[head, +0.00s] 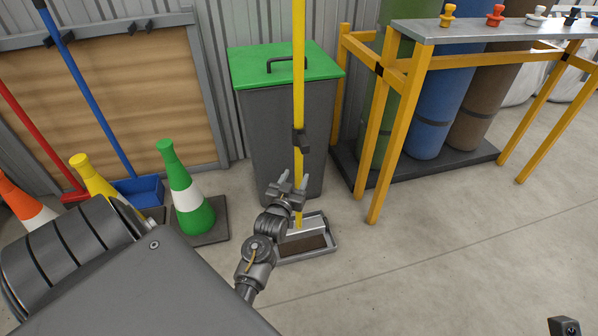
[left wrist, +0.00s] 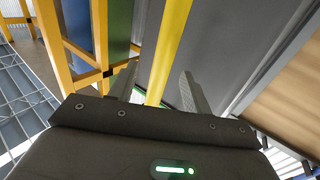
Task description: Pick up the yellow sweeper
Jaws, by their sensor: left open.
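The yellow sweeper (head: 299,75) stands upright in front of a grey bin, with a long yellow handle and a dark clip partway up. Its foot is at a grey tray with a brown strip (head: 304,244) on the floor. My left gripper (head: 293,178) is open at the lower handle. In the left wrist view the yellow handle (left wrist: 169,50) shows between the two spread fingers (left wrist: 157,88); I cannot tell whether either touches it. A small dark part at the bottom right edge may belong to my right arm; its jaws are not visible.
The grey bin (head: 262,125) with a green lid (head: 285,64) is close behind the handle. Cones, the nearest green and white (head: 187,190), and blue (head: 90,95) and red (head: 35,135) sweepers stand left. A yellow-legged rack (head: 398,130) stands right. Floor at front right is clear.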

